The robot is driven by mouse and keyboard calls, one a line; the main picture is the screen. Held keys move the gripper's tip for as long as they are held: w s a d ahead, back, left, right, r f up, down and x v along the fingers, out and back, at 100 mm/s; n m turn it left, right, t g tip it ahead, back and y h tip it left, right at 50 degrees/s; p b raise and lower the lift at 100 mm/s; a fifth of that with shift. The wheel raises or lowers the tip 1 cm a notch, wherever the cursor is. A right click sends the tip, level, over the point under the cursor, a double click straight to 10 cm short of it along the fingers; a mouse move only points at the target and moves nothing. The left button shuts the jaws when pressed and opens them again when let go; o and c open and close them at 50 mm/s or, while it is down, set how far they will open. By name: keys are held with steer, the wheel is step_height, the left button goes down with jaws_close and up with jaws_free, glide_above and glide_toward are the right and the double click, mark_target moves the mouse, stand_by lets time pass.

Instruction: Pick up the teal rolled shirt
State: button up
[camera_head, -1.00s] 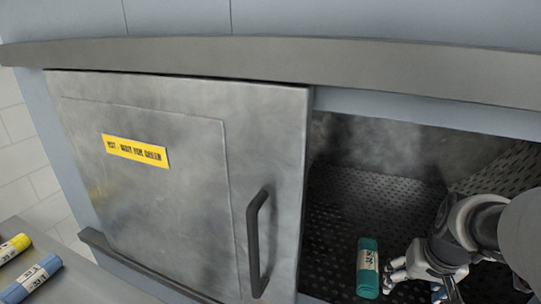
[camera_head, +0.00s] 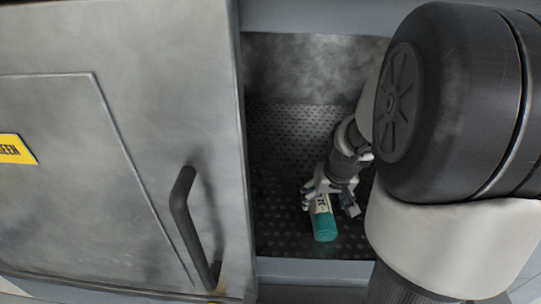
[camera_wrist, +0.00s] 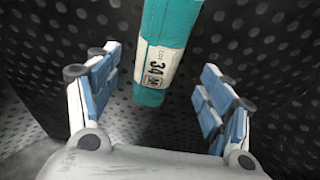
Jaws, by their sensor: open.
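The teal rolled shirt (camera_head: 325,226) with a white label band lies on the dark perforated floor inside the washer. My gripper (camera_head: 333,197) is at the shirt's far end in the head view, reaching down inside the chamber. In the wrist view, the teal rolled shirt (camera_wrist: 166,55) runs between the two open fingers of my gripper (camera_wrist: 158,95), with visible gaps on both sides. The label shows the number 34. Part of the shirt is hidden by my gripper in the head view and cut off at the top in the wrist view.
The washer's steel door (camera_head: 110,120) with a dark handle (camera_head: 187,230) stands left of the opening. The perforated floor (camera_head: 275,180) is bare left of the shirt. A front sill (camera_head: 310,270) edges the opening. My arm covers much of the right side.

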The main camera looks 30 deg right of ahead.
mark_target(322, 205)
steer(key=b+x, duration=0.2)
steer(key=x, duration=0.5)
steer(key=shift+w+d+f+b, duration=0.15)
steer(key=shift+d+b, duration=0.05)
steer(key=shift+b, duration=0.15)
steer(key=shift+c, duration=0.2)
steer(key=c, duration=1.2)
steer(key=shift+c, duration=0.2)
